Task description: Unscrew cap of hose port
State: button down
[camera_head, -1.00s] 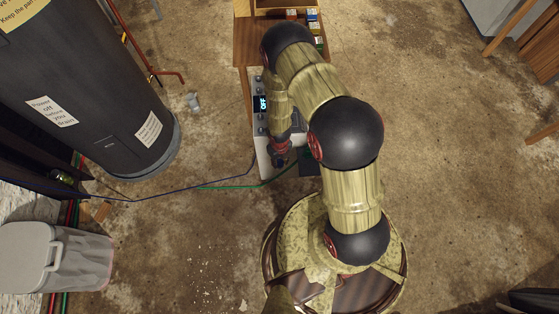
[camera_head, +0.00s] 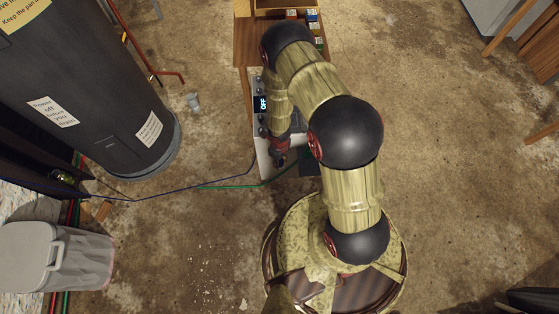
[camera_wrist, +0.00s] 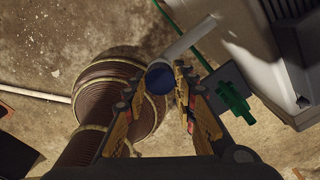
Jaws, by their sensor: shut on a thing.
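A round blue cap (camera_wrist: 158,79) sits at the near end of a white pipe (camera_wrist: 190,39) in the wrist view. The pipe runs up and to the right, towards a pale housing (camera_wrist: 247,46). My gripper (camera_wrist: 160,84) has one yellow-and-dark finger on each side of the cap and is shut on it. I cannot tell whether the cap is turned or loose. In the head view my gripper (camera_head: 279,158) is low beside the white unit (camera_head: 264,160), and the cap is hidden there.
A green fitting (camera_wrist: 234,103) is close to the right finger. The white unit's display (camera_head: 262,104) reads OFF. A blue cord and a green hose (camera_head: 230,188) reach it from the left. A dark tank (camera_head: 85,85) and grey bin (camera_head: 55,257) stand left.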

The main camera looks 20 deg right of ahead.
aim_at(280, 162)
jog(key=shift+r+p, duration=0.65)
jog(key=shift+r, duration=0.2)
notch_tip(280, 162, up, 4)
jog(key=p, duration=0.3)
jog(key=shift+r+p, duration=0.1)
jog(key=shift+p, duration=0.25)
